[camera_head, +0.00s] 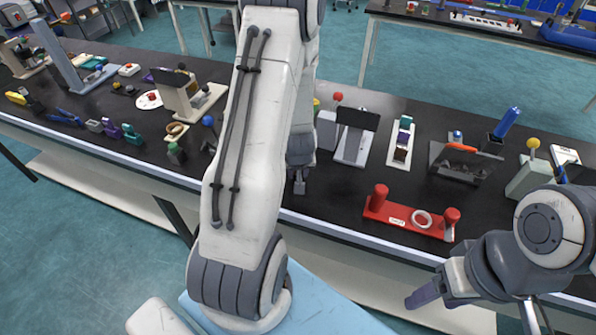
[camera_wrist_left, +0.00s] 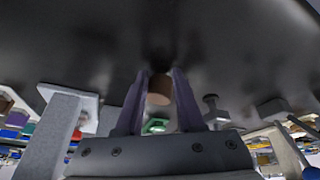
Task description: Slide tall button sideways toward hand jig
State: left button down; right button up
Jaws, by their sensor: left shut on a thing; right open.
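My left gripper (camera_wrist_left: 160,95) is shut on a brown round piece (camera_wrist_left: 159,88), close against a dark surface in the left wrist view. In the head view my left arm covers the middle of the bench and only part of that gripper (camera_head: 299,178) shows low beside the arm; the piece is hidden there. I cannot tell whether the brown piece is the tall button, nor which fixture is the hand jig. My right gripper (camera_head: 424,294) is open and empty, in front of the bench edge at the lower right.
A red two-post stand (camera_head: 392,214) with a pale ring lies right of my left arm. A grey stand with a dark panel (camera_head: 354,140) and a yellow-knobbed block (camera_head: 529,178) stand behind. Left, a green-topped piece (camera_head: 175,153) and a blue-knobbed piece (camera_head: 208,121) stand near the arm.

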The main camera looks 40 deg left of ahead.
pick_arm(q)
jog(key=shift+d, duration=0.1)
jog(key=shift+s+d, duration=0.5)
jog(key=shift+s, duration=0.3)
jog(key=shift+c, duration=2.2)
grip_release()
jog(key=shift+d, duration=0.1)
pick_arm(e)
jog(key=shift+s+f, duration=0.15)
jog(key=shift+s, duration=0.2)
pick_arm(q)
jog(key=shift+r, duration=0.1)
jog(key=p+v, duration=0.9)
jog(key=v, duration=0.1)
jog(key=shift+p, duration=0.35)
pick_arm(e)
notch_tip(320, 180, up, 10)
